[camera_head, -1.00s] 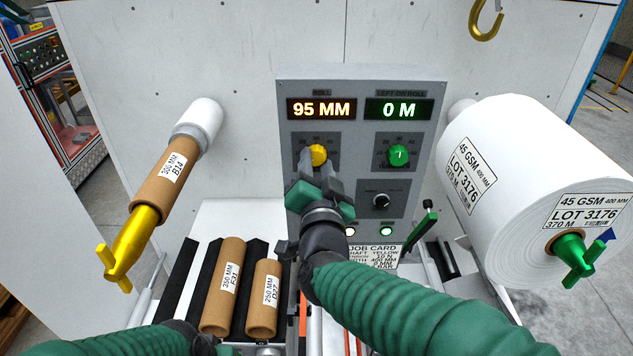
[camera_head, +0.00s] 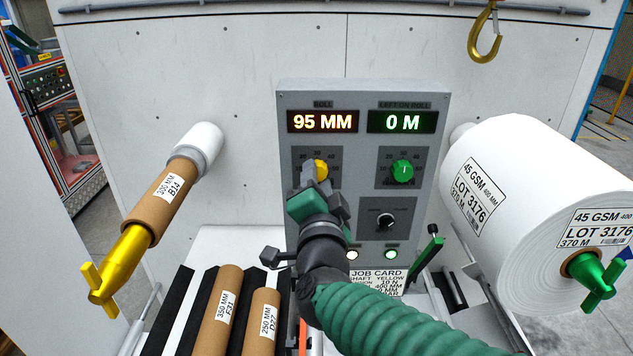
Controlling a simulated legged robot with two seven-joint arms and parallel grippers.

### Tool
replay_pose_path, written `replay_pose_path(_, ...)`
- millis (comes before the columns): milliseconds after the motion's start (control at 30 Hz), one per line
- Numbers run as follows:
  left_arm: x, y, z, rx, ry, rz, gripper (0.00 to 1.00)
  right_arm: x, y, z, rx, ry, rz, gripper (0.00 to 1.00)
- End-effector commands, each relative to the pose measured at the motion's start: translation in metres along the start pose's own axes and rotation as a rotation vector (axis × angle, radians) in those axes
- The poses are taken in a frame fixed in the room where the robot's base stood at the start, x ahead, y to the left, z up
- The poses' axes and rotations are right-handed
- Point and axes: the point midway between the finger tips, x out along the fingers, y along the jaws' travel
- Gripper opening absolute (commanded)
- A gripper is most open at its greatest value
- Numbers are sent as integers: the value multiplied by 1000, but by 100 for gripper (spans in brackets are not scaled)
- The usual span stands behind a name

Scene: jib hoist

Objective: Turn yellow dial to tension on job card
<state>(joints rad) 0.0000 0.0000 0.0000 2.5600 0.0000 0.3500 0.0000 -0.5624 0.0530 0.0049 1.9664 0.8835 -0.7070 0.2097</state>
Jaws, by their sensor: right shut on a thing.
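The yellow dial (camera_head: 321,169) sits at the left of the grey control panel (camera_head: 364,107), under the display reading 95 MM. My right gripper (camera_head: 315,178) is shut on the dial and covers its lower part and much of its scale, so I cannot read its setting. The job card (camera_head: 378,274) is below the panel, partly hidden by my right arm. Its shaft line reads YELLOW, and the tension line appears to read 10 N. My left gripper is out of view.
A green dial (camera_head: 403,171) and a black knob (camera_head: 386,221) are to the right. A yellow shaft (camera_head: 122,262) carries a cardboard core at left. A large white paper roll (camera_head: 510,200) is at right. Cardboard cores (camera_head: 219,310) lie below. A hook (camera_head: 483,40) hangs above.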

Motion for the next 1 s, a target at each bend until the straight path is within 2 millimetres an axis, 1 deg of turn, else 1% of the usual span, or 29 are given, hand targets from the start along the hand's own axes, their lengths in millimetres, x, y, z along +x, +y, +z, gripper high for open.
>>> replay_pose_path(67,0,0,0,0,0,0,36,0,2,1,-1,-3,3,0)
replay_pose_path(100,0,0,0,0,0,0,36,0,2,1,-1,-3,3,36)
replay_pose_path(267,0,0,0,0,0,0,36,0,1,1,-1,-2,3,56)
replay_pose_path(567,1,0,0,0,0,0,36,-2,0,1,-1,-1,0,56)
replay_pose_path(667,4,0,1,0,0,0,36,-10,1,1,2,-1,-1,56)
replay_pose_path(767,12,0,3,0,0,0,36,-31,2,2,2,-1,-3,56)
replay_pose_path(1000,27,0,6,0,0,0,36,-102,2,2,2,-1,-4,56)
